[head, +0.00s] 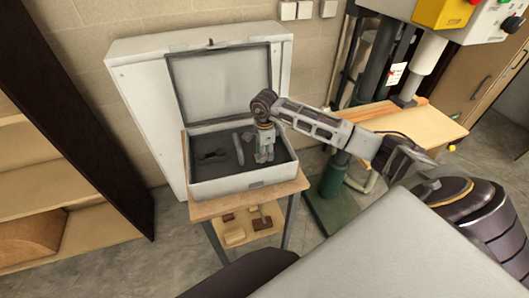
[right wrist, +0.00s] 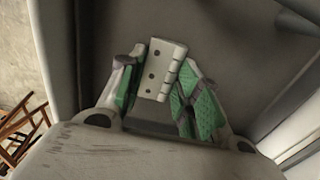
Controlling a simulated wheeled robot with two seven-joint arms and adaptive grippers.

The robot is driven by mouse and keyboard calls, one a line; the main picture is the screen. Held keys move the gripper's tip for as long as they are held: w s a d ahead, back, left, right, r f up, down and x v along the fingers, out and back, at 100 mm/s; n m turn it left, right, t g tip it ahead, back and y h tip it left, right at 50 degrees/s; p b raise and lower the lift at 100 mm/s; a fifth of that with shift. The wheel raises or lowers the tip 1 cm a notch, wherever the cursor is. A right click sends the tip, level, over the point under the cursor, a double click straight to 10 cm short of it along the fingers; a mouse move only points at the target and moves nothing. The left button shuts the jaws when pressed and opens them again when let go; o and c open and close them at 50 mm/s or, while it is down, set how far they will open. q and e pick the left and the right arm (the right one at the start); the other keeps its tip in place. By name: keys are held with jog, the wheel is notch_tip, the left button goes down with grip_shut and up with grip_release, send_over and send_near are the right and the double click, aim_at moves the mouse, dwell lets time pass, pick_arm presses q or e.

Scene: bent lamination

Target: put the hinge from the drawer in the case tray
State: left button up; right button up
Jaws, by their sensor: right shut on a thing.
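The open case (head: 240,182) stands on a small wooden table with its lid (head: 222,82) raised at the back. Its dark tray (head: 207,171) faces up. My right gripper (head: 264,160) points down over the right part of the tray, with its fingertips low inside the case outline. In the right wrist view the right gripper (right wrist: 158,72) is shut on the hinge (right wrist: 161,68), a pale metal plate with screw holes and a knuckled edge, between green pads. In the head view the hinge cannot be made out. Whether it touches the tray cannot be told. No drawer shows clearly. My left gripper is not in view.
A dark tool (head: 214,155) lies in the tray's left part, and a grey strip (head: 239,149) lies near its middle. The small table (head: 203,211) has a lower shelf with several wooden blocks. A white cabinet (head: 147,110) stands behind, a drill-press-like machine at right.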

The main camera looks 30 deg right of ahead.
jog(key=shift+f, duration=0.1)
jog(key=o, duration=1.1)
jog(key=shift+c, duration=0.2)
jog(key=shift+r, duration=0.3)
notch_tip(320, 180, up, 12)
jog(key=b, duration=0.2)
jog(key=shift+f, duration=0.2)
